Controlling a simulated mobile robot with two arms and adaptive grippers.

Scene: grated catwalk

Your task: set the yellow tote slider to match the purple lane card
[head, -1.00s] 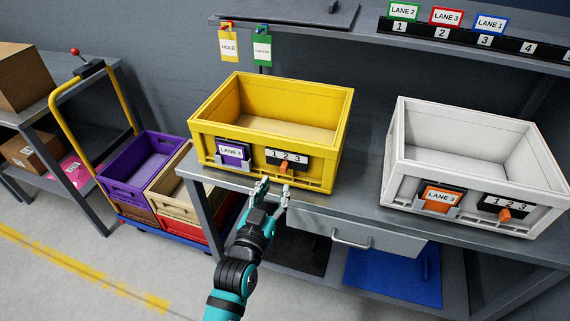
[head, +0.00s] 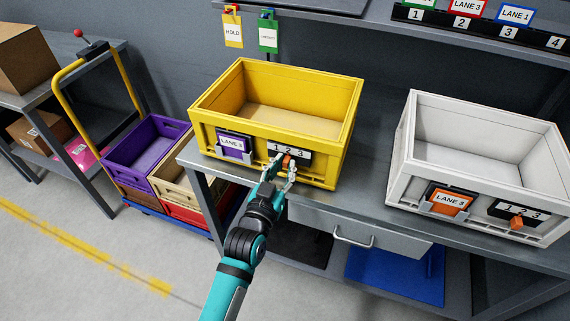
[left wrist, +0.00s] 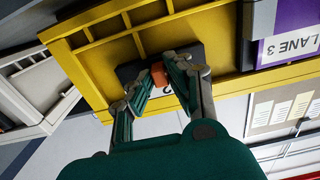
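The yellow tote (head: 210,108) stands on the grey bench. Its purple lane card (head: 234,146), front left, reads LANE 3; it also shows in the left wrist view (left wrist: 283,22). To its right is a dark slider panel marked 1 2 3 (head: 303,154). Its orange slider knob (head: 287,160) appears to sit below the 2. My left gripper (head: 284,164) is at the panel, fingers apart, one on each side of the knob. In the left wrist view the knob (left wrist: 159,75) lies between the fingertips, with a gap showing. The fingers partly cover the numbers. My right gripper is out of view.
A white tote (head: 415,150) with an orange LANE 3 card (head: 448,201) and its own slider stands to the right. A shelf with numbered lane cards (head: 475,22) is above. HOLD and green tags (head: 233,32) hang behind. A cart with a purple bin (head: 148,150) is left.

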